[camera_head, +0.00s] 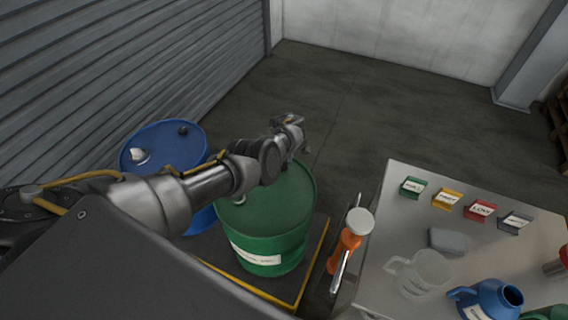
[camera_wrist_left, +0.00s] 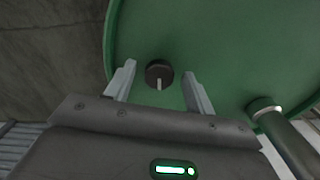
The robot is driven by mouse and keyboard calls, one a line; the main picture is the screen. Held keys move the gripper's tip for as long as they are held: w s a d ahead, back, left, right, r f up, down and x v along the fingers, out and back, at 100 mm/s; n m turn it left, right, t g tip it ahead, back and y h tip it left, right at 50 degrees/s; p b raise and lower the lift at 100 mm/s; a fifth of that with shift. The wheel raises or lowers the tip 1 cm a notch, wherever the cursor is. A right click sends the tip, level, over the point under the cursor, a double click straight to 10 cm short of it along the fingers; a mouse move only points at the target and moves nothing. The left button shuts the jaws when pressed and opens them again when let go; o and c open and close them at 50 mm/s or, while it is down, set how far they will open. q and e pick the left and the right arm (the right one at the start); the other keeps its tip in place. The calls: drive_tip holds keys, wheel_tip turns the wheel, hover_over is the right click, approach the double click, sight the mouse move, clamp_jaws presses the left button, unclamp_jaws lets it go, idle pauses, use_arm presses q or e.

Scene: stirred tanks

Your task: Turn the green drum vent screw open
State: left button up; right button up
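The green drum (camera_head: 268,222) stands on a dark pallet with a yellow edge, in front of my left arm. Its top also fills much of the left wrist view (camera_wrist_left: 225,50). The vent screw (camera_wrist_left: 159,73) is a dark round knob with a light mark, on the drum top. My left gripper (camera_wrist_left: 158,80) is open, with one finger on each side of the screw in the picture; I cannot tell whether they touch it. In the head view my left gripper (camera_head: 290,125) is over the far part of the drum, and the screw is hidden. My right gripper is not in view.
A blue drum (camera_head: 150,140) stands behind my left arm. An orange tool with a white top (camera_head: 347,240) is right of the green drum. A table (camera_head: 400,185) holds small coloured boxes, a clear jug (camera_head: 420,272) and a blue jug (camera_head: 490,300). The floor beyond is clear.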

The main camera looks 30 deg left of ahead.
sight(284, 166)
use_arm(q)
wheel_tip(284, 166, up, 11)
drive_tip(key=p, duration=0.4)
drive_tip(key=shift+f, duration=0.1)
idle(0.6)
